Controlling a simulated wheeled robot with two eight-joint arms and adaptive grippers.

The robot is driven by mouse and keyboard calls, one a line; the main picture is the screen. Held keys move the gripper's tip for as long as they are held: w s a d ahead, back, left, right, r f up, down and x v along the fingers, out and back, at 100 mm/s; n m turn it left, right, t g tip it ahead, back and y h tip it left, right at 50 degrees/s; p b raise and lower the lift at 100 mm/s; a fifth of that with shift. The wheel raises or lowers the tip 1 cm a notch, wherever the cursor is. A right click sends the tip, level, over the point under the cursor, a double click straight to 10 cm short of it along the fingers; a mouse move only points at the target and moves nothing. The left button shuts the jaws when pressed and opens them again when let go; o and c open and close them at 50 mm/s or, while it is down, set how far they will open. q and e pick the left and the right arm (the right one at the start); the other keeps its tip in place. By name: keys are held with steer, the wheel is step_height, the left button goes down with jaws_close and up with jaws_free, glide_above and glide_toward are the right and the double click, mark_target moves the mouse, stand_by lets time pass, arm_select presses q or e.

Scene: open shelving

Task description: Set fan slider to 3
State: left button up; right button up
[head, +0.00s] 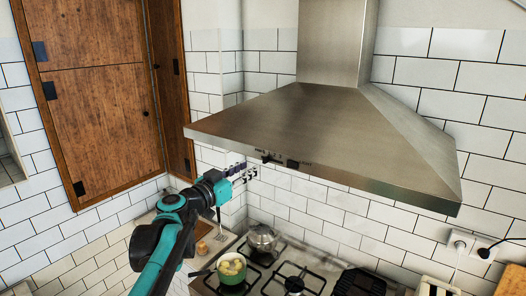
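The steel range hood (330,120) hangs on the tiled wall, with small controls along its front lip. A small dark slider knob (267,158) sits on the left part of the lip. A second dark piece (293,164) sits to its right. Markings near them are too small to read. My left gripper (248,173) is just below and left of the knob, with a visible gap to it in the picture. Its fingers are small and dark against the wall, so I cannot tell whether they are open or shut. My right gripper is out of view.
Below the hood is a gas stove (295,280) with a green pot (231,270) and a metal kettle (262,238). A wooden cabinet (105,80) stands at the left. A wall socket (460,243) with a plug is at the right. Space in front of the lip looks free.

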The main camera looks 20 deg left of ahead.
mark_target(264, 160)
arm_select(q)
steer(key=p+x, duration=0.1)
steer(key=x, duration=0.6)
steer(key=shift+f, duration=0.2)
steer(key=shift+d, duration=0.1)
jaws_close()
